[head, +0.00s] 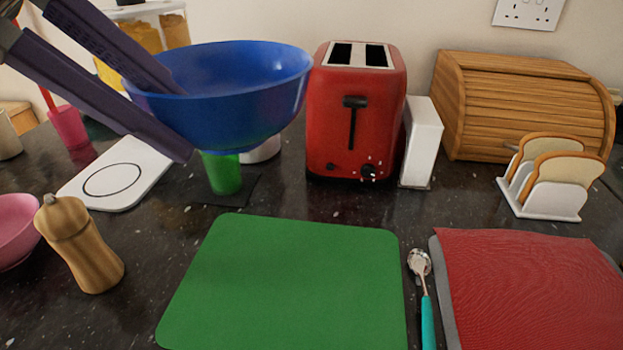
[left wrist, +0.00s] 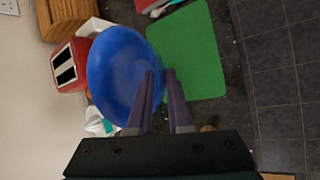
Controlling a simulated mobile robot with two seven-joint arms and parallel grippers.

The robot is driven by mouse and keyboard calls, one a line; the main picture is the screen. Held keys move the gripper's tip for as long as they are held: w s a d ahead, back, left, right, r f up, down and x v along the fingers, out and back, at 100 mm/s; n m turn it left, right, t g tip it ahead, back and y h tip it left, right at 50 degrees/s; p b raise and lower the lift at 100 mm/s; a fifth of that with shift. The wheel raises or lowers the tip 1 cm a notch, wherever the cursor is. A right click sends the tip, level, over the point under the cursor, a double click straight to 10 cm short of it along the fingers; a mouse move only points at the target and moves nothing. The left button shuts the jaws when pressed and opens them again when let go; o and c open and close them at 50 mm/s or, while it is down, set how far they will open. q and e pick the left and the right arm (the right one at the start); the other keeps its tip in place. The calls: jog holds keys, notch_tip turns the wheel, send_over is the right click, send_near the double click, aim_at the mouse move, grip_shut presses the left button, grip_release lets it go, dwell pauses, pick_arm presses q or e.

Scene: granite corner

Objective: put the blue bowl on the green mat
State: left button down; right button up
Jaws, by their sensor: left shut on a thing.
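The blue bowl (head: 240,100) is held upright in the air, in front of the back wall and left of the toaster in the head view. My left gripper (head: 185,120) is shut on the bowl's near left rim, one finger inside and one outside. In the left wrist view the bowl (left wrist: 115,70) hangs at the fingers (left wrist: 160,78). The green mat (head: 290,285) lies flat and bare on the dark counter, lower and nearer than the bowl. It also shows in the left wrist view (left wrist: 195,50). My right gripper is not in view.
A red toaster (head: 355,120) stands right of the bowl. A green cup (head: 223,173) is below it. A wooden pepper mill (head: 80,245) and pink bowl (head: 12,230) stand left of the mat. A spoon (head: 425,295) and red cloth (head: 530,285) lie to its right.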

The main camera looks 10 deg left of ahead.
pick_arm(q)
jog(key=f+b, duration=0.1)
jog(key=f, duration=0.6)
jog(key=f+b, duration=0.2)
jog(key=f, duration=0.4)
jog(key=shift+a+f, duration=0.2)
jog(key=shift+f, duration=0.15)
notch_tip(320, 180, down, 5)
jog(key=shift+r+b, duration=0.1)
jog(key=shift+b, duration=0.75)
jog(key=shift+f, duration=0.25)
jog(key=c, duration=0.8)
grip_release()
jog(key=shift+c, duration=0.2)
